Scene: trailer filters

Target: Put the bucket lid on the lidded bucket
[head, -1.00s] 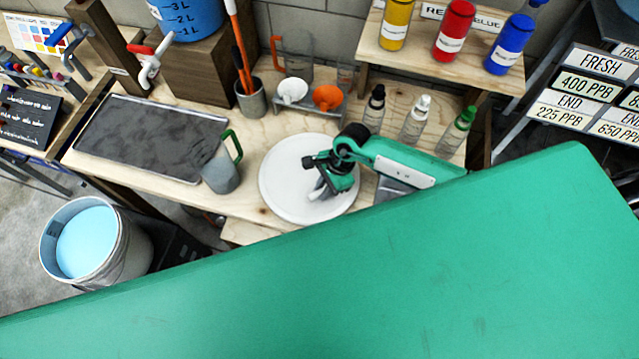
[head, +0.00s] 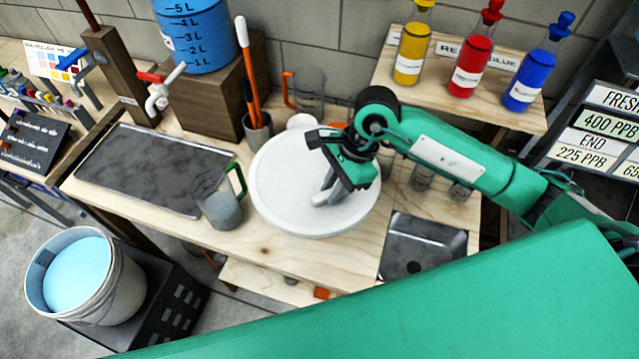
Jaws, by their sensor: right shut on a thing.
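The bucket lid (head: 285,205) is a round white disc with a raised rim, over the middle of the wooden bench. My right gripper (head: 328,194) is shut on the lid, on the right part of its top. The lid appears raised a little above the bench; it covers part of the funnel rack behind it. The lidded bucket (head: 118,290) is a white pail with light blue liquid inside, open at the top. It stands at the lower left on a dark crate, well apart from the lid. My left gripper is not in view.
A grey pitcher with a green handle (head: 219,205) stands just left of the lid. A dark tray (head: 150,168) lies on the bench's left part. A blue tank (head: 195,35) with a tap (head: 160,90) stands behind. Colored bottles (head: 468,65) stand on a shelf at back right.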

